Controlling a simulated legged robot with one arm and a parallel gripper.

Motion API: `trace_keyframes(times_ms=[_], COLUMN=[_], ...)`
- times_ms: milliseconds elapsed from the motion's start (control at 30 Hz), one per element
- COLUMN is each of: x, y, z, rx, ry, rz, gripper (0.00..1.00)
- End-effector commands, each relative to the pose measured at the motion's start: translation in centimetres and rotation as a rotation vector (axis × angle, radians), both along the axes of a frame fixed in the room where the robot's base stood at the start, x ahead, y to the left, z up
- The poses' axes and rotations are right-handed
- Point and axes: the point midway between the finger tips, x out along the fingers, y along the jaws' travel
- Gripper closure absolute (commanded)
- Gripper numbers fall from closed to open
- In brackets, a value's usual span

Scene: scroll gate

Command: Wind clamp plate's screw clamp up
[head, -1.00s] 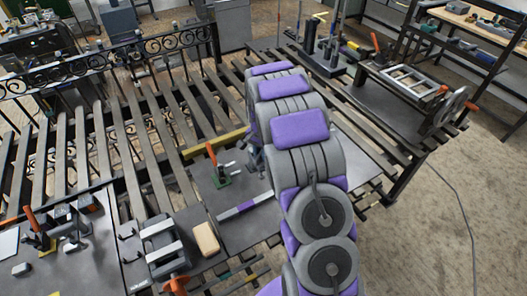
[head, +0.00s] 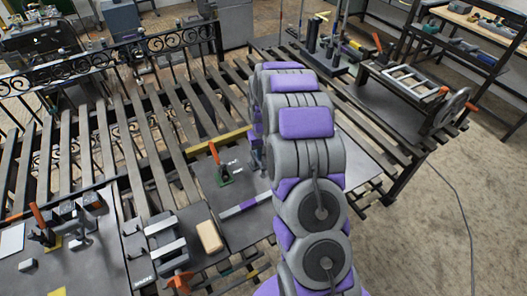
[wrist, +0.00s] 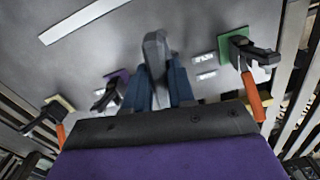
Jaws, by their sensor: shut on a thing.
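The clamp plate (head: 232,229) is a dark grey plate on the slatted table, left of my arm in the head view. It fills much of the wrist view as a grey surface (wrist: 210,25). My gripper (wrist: 158,66) has blue fingers, shut on a grey upright piece (wrist: 156,45) that seems part of the screw clamp. The clamp's screw and base are mostly hidden behind the fingers and my wrist. In the head view my arm hides the gripper.
A green-based clamp with an orange handle (wrist: 245,50) stands close right of my gripper. A purple-based clamp (wrist: 112,92) and a yellow-based one (wrist: 45,115) are left.

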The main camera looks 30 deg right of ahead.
Motion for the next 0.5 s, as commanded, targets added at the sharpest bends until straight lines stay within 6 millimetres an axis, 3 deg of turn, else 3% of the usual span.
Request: trace_keyframes(times_ms=[500], x=[-0.36], y=[-0.12], z=[-0.33], rx=[0.007], ry=[0.012], rz=[0.179], gripper=[1.0])
